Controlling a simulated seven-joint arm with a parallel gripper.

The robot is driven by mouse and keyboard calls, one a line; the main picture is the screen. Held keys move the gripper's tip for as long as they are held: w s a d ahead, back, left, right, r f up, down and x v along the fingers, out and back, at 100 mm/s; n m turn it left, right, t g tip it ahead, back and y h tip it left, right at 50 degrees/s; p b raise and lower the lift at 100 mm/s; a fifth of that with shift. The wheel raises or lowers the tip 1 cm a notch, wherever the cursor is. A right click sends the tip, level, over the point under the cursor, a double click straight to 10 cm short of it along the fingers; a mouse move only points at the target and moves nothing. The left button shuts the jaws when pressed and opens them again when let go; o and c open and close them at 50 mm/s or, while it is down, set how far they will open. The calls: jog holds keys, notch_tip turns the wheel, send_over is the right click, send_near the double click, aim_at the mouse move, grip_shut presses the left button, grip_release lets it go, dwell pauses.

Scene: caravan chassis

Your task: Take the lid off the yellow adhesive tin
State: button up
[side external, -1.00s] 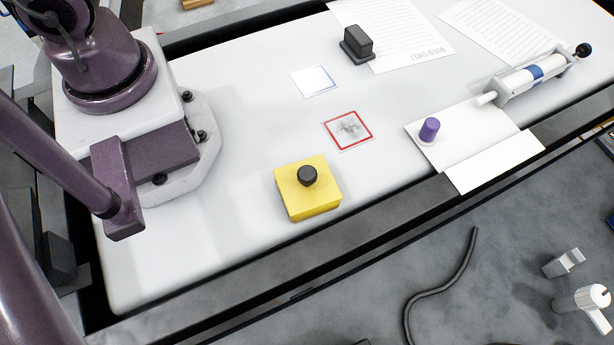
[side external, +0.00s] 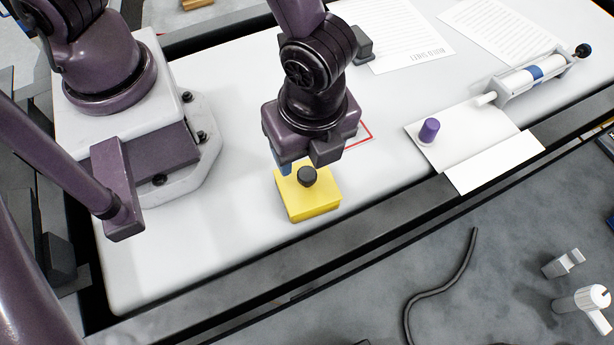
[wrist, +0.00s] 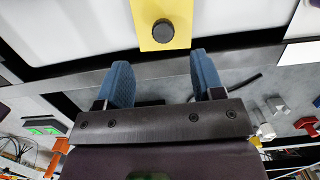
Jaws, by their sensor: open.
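The yellow adhesive tin (side external: 312,205) stands on the white work surface near its front edge. It is square, and its lid (side external: 290,185) is on, with a round black knob (side external: 307,176) on top. My gripper (side external: 300,168) is over the far side of the tin, and its body hides part of the lid. In the wrist view the blue fingers (wrist: 164,75) are apart with nothing between them. The knob (wrist: 163,32) shows there beyond the fingertips, roughly in line with the gap. How high the fingers are above the lid I cannot tell exactly.
A red-framed card (side external: 362,135) lies behind my gripper, partly hidden. A purple-capped item (side external: 429,130) stands on white sheets to the right, near a roller holder (side external: 530,78). A dark block (side external: 363,45) stands at the back. The surface left of the tin is clear.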

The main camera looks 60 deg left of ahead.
aim_at(307, 174)
jog(key=f, duration=0.8)
jog(key=shift+w+a+f, duration=0.15)
jog(key=shift+a+f, duration=0.05)
jog(key=shift+a, duration=0.2)
jog(key=shift+c, duration=0.3)
jog(key=c, duration=0.9)
